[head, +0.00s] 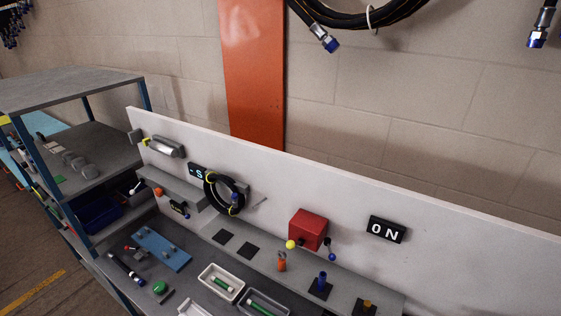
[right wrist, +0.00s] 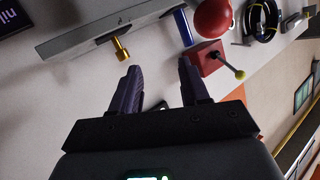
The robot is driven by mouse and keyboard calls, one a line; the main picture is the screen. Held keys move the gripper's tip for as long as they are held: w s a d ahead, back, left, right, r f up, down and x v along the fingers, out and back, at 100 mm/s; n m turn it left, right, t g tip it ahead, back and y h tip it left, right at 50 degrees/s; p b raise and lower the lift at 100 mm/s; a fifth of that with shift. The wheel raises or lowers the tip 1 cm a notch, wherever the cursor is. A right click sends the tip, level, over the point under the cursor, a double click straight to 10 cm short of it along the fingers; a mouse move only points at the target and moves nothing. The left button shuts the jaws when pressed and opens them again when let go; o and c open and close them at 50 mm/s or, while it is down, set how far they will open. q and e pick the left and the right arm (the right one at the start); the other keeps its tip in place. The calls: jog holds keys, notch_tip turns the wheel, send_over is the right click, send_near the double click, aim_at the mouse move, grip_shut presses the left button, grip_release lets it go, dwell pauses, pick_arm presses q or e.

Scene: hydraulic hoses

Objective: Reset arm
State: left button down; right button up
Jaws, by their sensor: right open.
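My right gripper (right wrist: 158,65) shows in the right wrist view with its two dark fingers apart and nothing between them. A red box (right wrist: 203,57) with a yellow-knobbed lever (right wrist: 239,74) lies beyond the right finger. A brass fitting (right wrist: 120,47) is beyond the left finger, apart from it. Neither gripper shows in the head view. There, the red box (head: 308,229) is on the white back panel above the bench, with yellow and blue knobs below it.
The grey bench (head: 225,230) carries trays (head: 221,282), a blue plate (head: 161,250), a blue fitting (head: 321,286) and an orange item (head: 281,262). A coiled black hose (head: 224,193) and an ON sign (head: 386,229) are on the panel (head: 460,240). Grey shelving (head: 70,92) stands left.

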jog(key=s+d+f+n+g, duration=0.1)
jog(key=s+g, duration=0.4)
jog(key=s, duration=0.5)
jog(key=s+d+f+n+g, duration=0.2)
jog(key=s+g, duration=0.4)
jog(key=s, duration=0.4)
jog(key=shift+s+d+f+n+p, duration=0.25)
jog(key=shift+f+n+p, duration=0.1)
jog(key=shift+n, duration=0.45)
